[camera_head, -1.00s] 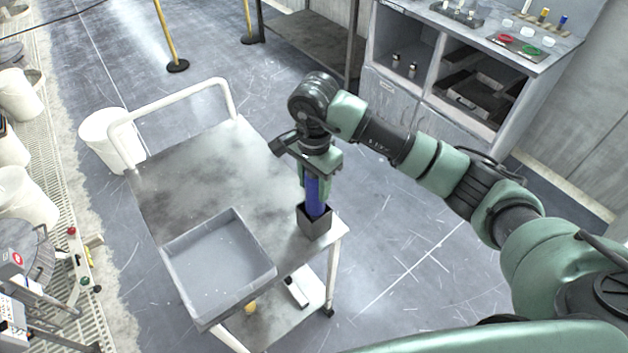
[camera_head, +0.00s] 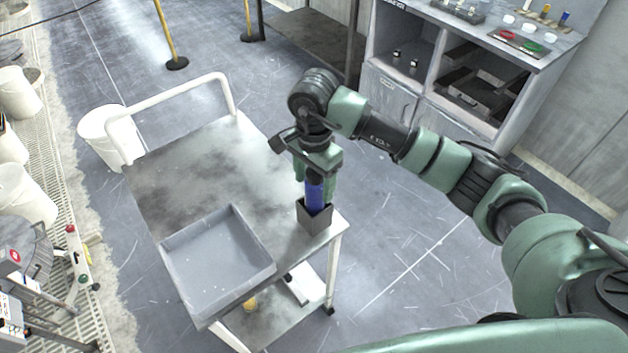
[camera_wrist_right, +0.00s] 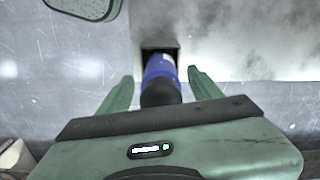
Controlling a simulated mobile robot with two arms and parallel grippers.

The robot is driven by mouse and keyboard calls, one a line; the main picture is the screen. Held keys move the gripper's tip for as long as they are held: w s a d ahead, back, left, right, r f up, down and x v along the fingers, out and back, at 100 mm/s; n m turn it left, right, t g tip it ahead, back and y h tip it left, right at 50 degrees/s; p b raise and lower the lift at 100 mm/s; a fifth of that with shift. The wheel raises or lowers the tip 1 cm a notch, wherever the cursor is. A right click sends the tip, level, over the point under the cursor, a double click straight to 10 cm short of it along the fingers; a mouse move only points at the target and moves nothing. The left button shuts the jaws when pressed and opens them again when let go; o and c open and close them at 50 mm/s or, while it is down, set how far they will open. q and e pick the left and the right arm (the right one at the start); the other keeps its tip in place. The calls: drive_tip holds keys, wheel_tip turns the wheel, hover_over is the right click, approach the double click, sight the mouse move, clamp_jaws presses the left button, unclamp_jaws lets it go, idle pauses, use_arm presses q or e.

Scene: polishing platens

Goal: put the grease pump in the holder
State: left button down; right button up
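The grease pump (camera_head: 314,192) is a blue cylinder with a dark end. It stands upright with its lower part inside the holder (camera_head: 316,219), a small dark square box at the right corner of the cart top. My right gripper (camera_head: 314,178) is above the holder, pointing down, with its green fingers on either side of the pump. In the right wrist view, the pump (camera_wrist_right: 160,78) sits between the fingers (camera_wrist_right: 160,75), with a visible gap on both sides. The pump's lower end is hidden in the holder (camera_wrist_right: 172,51). My left gripper is out of view.
The cart top (camera_head: 190,170) carries a grey open tray (camera_head: 215,262) left of the holder. A white bucket (camera_head: 108,135) stands behind the cart. A workbench with shelves (camera_head: 440,75) is at the back right. The middle of the cart top is clear.

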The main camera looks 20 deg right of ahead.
drive_tip(key=shift+r+p, duration=0.6)
drive_tip(key=shift+p, duration=0.15)
drive_tip(key=shift+r, duration=0.3)
wheel_tip(320, 180, up, 6)
drive_tip(key=b, duration=0.3)
drive_tip(key=shift+w, duration=0.1)
wheel_tip(320, 180, up, 4)
drive_tip(key=shift+r, duration=0.7)
